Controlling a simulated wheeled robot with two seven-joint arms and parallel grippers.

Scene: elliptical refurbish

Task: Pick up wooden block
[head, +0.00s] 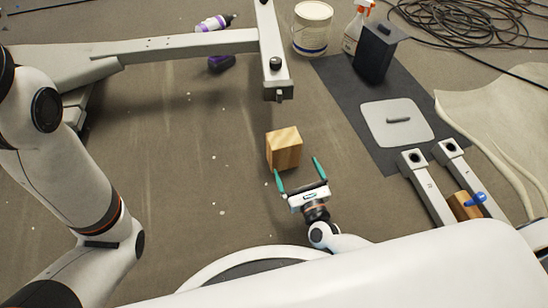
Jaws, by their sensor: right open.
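A light wooden block (284,149) stands on the brown floor near the middle of the head view. My right gripper (296,165) is just in front of the block with its two teal fingers spread apart. The left finger tip is close to the block's lower left edge, and the other finger is off to its right. I cannot tell whether either finger touches the block. My left arm comes in at the left edge, and its gripper is not in view.
A metal frame beam (180,45) with a post (272,60) stands behind the block. A dark mat (345,90) holds a grey plate (396,122) and a black box (375,52). A white bucket (312,30), spray bottle (357,28) and cables (470,22) lie beyond. Floor left of the block is clear.

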